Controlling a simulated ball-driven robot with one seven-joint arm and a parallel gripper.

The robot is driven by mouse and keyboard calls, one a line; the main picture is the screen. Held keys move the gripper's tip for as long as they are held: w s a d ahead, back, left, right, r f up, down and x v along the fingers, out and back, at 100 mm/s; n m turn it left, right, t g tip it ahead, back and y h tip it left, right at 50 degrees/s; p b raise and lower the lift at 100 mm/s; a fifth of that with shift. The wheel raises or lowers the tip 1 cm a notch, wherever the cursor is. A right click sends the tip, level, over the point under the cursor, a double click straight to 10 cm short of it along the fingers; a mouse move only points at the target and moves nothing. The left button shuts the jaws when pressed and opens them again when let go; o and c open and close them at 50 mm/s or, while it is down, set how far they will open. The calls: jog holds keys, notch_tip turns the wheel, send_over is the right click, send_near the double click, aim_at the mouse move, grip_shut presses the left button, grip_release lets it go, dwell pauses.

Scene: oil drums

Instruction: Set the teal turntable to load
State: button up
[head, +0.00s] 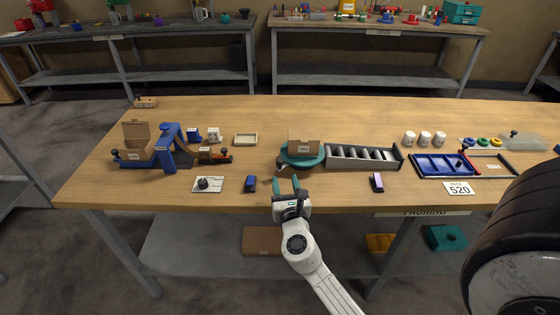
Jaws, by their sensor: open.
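The teal turntable (300,161) stands on the workbench near its middle, just left of a grey roller conveyor. An open cardboard box (305,145) sits on top of it and hides part of its disc. A dark knob or handle shows at the turntable's left front edge. Any load marking on it is too small to read. My gripper (287,184) is open and empty. It is at the bench's front edge, in front of and slightly left of the turntable, apart from it in the picture.
The roller conveyor (363,157) is close to the turntable's right. A small dark blue block (251,184) lies left of my gripper and a purple-topped block (376,182) lies to the right. A blue tape press (168,150) stands further left. Bench surface between them is clear.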

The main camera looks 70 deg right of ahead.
aim_at(280, 163)
jog(key=x, duration=1)
jog(key=shift+d+b, duration=0.15)
jog(key=shift+b, duration=0.2)
jog(key=shift+r, duration=0.1)
jog(key=shift+c, duration=0.5)
grip_shut()
